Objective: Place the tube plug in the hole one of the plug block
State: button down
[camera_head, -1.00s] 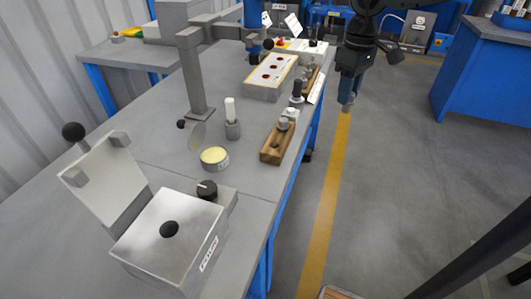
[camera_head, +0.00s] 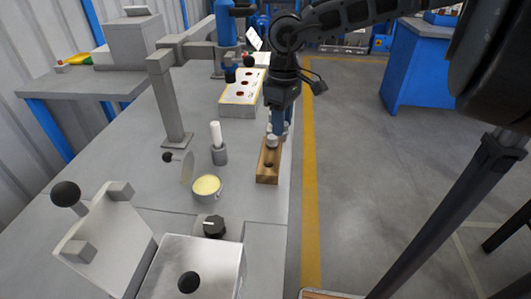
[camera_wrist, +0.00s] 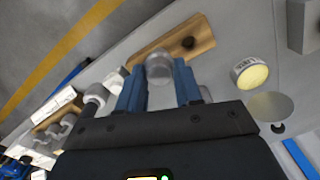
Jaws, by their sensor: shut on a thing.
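A wooden block (camera_head: 267,174), which I take as the plug block, lies near the table's right edge. Its near dark hole is open and empty. A grey cylindrical plug (camera_head: 272,142) is at the block's far end. My gripper (camera_head: 276,132) is above it, pointing down. In the wrist view, the blue fingers of my gripper (camera_wrist: 160,92) stand either side of the grey plug (camera_wrist: 159,68), shut on it. The wooden block (camera_wrist: 204,32) shows behind, with its open hole to the right of the plug. Whether the plug is seated or lifted cannot be told.
A grey holder with a white stick (camera_head: 219,152) and a yellow-filled round tin (camera_head: 206,188) stand left of the block. A metal box (camera_head: 205,268) is nearer. A block with red holes (camera_head: 238,103) lies behind. A grey post (camera_head: 170,100) stands left.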

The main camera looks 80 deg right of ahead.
jog(key=shift+w+a+f+p, duration=0.1)
jog(key=shift+w+a+f, duration=0.5)
jog(key=shift+f, duration=0.55)
jog(key=shift+w+a+f+p, duration=0.15)
jog(key=shift+w+a+f, duration=0.15)
jog(key=shift+a+f, duration=0.7)
jog(key=shift+w+a+f+p, duration=0.1)
jog(key=shift+w+a+f, duration=0.4)
jog(key=shift+f, duration=0.85)
jog(key=shift+f, duration=0.15)
jog(key=c, duration=0.8)
grip_release()
jog(key=shift+o, duration=0.2)
notch_tip(320, 180, up, 12)
jog(key=shift+r, duration=0.2)
